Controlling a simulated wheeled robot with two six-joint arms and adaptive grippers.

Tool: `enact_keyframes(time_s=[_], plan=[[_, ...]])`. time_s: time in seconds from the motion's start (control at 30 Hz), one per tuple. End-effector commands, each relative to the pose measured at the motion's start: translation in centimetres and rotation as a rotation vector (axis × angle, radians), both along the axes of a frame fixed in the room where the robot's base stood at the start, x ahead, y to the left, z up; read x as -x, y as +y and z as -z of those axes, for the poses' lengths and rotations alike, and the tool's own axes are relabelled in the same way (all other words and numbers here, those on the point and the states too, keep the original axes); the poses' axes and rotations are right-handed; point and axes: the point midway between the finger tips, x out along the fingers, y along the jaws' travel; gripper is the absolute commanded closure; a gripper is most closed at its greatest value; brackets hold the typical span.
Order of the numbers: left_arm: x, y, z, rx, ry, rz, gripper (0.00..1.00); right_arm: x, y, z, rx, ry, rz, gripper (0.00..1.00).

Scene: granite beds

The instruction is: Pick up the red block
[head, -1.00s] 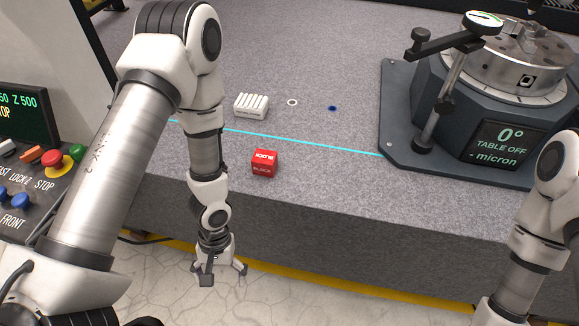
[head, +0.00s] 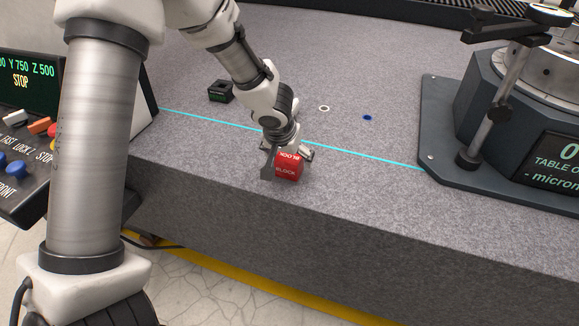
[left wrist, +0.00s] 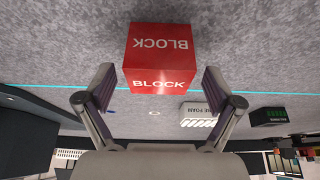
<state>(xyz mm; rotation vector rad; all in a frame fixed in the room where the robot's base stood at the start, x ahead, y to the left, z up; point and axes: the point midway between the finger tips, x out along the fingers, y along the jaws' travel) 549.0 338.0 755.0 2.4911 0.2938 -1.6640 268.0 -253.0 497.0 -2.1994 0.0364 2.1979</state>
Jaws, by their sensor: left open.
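The red block (head: 288,169), marked BLOCK, sits on the grey granite bed near its front edge. My left gripper (head: 289,161) comes down over it in the head view, one finger on each side. In the left wrist view the red block (left wrist: 158,55) stands ahead of and between the two open fingers of my left gripper (left wrist: 155,82). A gap shows on both sides, so the fingers look apart from it. My right gripper is in neither view.
A small dark box (head: 220,91) stands behind, on the bed. A white foam holder (left wrist: 197,110) shows in the left wrist view. A white ring (head: 324,108) and a blue disc (head: 367,117) lie further back. The dark turntable base (head: 450,125) is at right.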

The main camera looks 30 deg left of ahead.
Motion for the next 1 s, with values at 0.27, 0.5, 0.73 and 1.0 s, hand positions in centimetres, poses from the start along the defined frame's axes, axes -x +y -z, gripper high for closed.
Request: enact_keyframes(time_s=[0.27,0.5,0.73,1.0], plan=[[-0.3,0.0,0.6,0.001,0.000,0.000,0.12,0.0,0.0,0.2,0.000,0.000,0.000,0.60],[-0.2,0.0,0.7,0.000,0.000,0.000,0.95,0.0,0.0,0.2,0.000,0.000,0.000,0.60],[-0.3,0.0,0.6,0.001,0.000,0.000,1.00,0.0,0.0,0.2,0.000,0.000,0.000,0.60],[-0.3,0.0,-1.1,0.000,-0.002,0.000,1.00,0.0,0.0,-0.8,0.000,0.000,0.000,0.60]])
